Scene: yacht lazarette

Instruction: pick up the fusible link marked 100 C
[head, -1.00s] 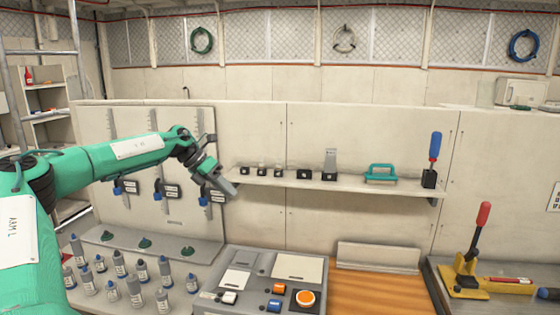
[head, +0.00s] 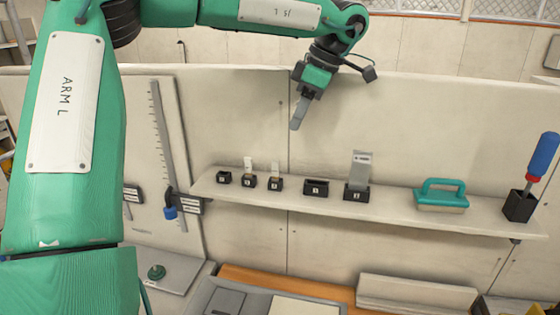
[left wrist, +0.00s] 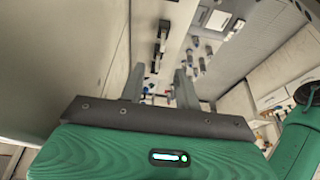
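Small black holders stand in a row on a pale wall shelf (head: 405,213). Two of them carry small upright light tabs, a left tab (head: 248,164) and a right tab (head: 275,169), which may be fusible links. A larger grey plate (head: 361,170) stands in a wider holder. I cannot read a 100 C marking on any of them. My left gripper (head: 297,117) is above the shelf, pointing down, apart from everything on it. In the left wrist view its two fingers (left wrist: 160,88) are spread with nothing between them. My right gripper is not in view.
The leftmost small holder (head: 223,177) and a wide holder (head: 316,188) look empty. A teal-handled block (head: 441,196) and a blue-and-red screwdriver (head: 541,158) in a black stand are further right. A vertical ruler-like strip (head: 160,135) is on the left panel. Air above the shelf is free.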

